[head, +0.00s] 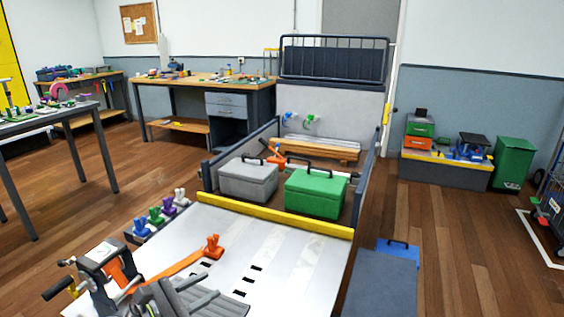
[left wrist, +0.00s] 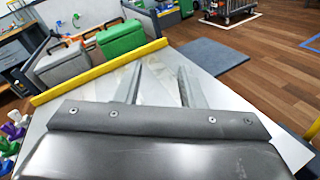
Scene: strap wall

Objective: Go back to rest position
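My left gripper (head: 196,290) is low in the head view, over the front of the pale slotted panel (head: 285,250). In the left wrist view its two fingers (left wrist: 160,72) stand apart with nothing between them. An orange strap (head: 172,270) runs on the panel from a grey ratchet device (head: 105,262) at the lower left to an orange hook-like fitting (head: 213,247). The gripper is to the right of the strap; I cannot tell its height above the panel. My right gripper is not in view.
A grey toolbox (head: 248,181) and a green toolbox (head: 315,195) stand behind a yellow bar (head: 270,214). Blue, green and purple fittings (head: 157,215) line the left edge. A blue-grey mat (head: 382,283) lies right of the panel. Wooden floor there is open.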

